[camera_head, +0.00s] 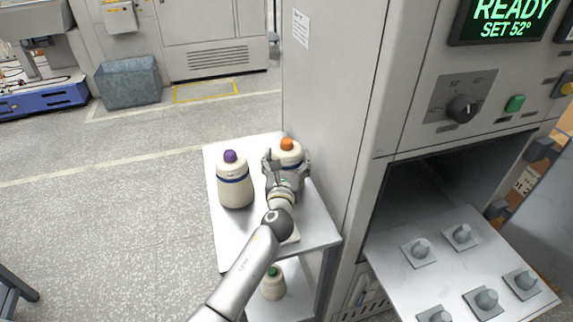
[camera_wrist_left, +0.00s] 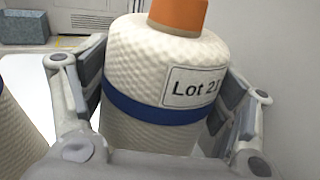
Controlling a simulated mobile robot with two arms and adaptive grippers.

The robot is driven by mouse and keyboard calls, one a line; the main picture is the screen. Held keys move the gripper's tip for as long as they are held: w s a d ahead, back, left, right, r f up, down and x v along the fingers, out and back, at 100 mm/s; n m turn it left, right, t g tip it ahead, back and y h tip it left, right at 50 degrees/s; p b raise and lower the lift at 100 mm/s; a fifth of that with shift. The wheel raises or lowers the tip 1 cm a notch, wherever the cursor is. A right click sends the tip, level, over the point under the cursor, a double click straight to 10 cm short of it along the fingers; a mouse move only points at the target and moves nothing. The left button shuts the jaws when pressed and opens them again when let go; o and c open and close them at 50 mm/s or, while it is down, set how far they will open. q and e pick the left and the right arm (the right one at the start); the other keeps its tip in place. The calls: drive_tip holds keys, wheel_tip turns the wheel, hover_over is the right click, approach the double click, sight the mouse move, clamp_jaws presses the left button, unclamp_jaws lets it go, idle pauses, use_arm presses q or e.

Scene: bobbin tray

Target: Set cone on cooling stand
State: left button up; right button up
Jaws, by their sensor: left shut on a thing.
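My left gripper (camera_head: 287,168) is shut around a cream cone with an orange tip (camera_head: 288,146) and a blue band. The cone is upright at the back right of the pale metal stand (camera_head: 230,247); I cannot tell whether its base touches the top. In the left wrist view the fingers lie on both sides of the cone (camera_wrist_left: 160,60), whose label reads "Lot 2" and a partly hidden character. A similar cone with a purple tip (camera_head: 234,185) stands on the stand to the left, apart from the gripper. My right gripper is not in view.
A green-tipped cone (camera_head: 273,285) sits on the lower shelf. The cabinet (camera_head: 330,100) rises close beside the stand on the right. Its opening holds a sloping tray (camera_head: 450,273) with several empty pegs. The stand's front left top is clear. A grey bin (camera_head: 128,85) stands far back.

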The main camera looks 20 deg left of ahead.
use_arm(q)
drive_tip(key=shift+w+f, duration=0.1)
drive_tip(key=o, duration=1.2)
drive_tip(key=shift+f, duration=0.15)
drive_tip(key=shift+s+d, duration=0.1)
drive_tip(key=shift+s, duration=0.4)
drive_tip(key=v, duration=1.1)
drive_tip(key=shift+s, duration=0.15)
